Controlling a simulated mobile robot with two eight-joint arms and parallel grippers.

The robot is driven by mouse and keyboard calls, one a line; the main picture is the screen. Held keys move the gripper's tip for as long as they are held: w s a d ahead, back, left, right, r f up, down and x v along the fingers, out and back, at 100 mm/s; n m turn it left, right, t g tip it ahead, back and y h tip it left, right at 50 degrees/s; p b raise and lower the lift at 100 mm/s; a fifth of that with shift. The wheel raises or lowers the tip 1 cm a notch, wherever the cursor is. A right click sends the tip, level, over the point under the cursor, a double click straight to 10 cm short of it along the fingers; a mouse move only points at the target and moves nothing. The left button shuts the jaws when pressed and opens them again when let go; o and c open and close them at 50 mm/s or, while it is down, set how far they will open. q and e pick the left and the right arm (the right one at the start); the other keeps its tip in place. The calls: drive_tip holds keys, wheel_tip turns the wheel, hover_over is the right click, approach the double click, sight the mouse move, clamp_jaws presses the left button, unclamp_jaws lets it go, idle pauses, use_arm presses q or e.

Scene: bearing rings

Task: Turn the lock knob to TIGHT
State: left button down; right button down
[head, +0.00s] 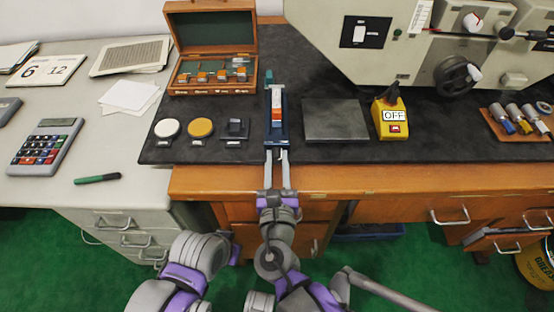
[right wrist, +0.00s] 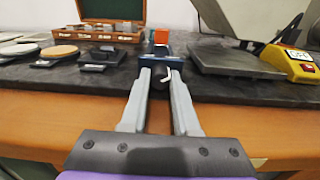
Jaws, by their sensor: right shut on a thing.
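A blue bench fixture (head: 269,125) holds an orange-and-white piece (head: 277,105) and stands near the front edge of the dark mat. Its dark round knob (right wrist: 160,84), with a pale mark, faces me in the right wrist view. My right gripper (head: 277,154) reaches straight in from the front, and its two fingers (right wrist: 161,76) are shut on the knob, one on each side. No TIGHT lettering is readable, so I cannot tell the knob's setting. My left arm shows at the lower left of the head view, but its gripper does not.
A flat grey plate (head: 336,120) and a yellow box marked OFF (head: 390,118) stand to the right. White (head: 167,128) and orange (head: 200,128) discs and a black block (head: 235,128) are left. An open wooden case (head: 213,90) sits behind.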

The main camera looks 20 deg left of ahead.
drive_tip(key=shift+m+p, duration=0.3)
drive_tip(key=shift+m, duration=1.1)
drive_tip(key=c, duration=0.7)
unclamp_jaws()
drive_tip(key=shift+o, duration=0.2)
drive_tip(key=p+v, duration=0.1)
drive_tip(key=v, duration=1)
drive_tip(key=shift+p, duration=0.3)
drive_tip(key=shift+w, duration=0.1)
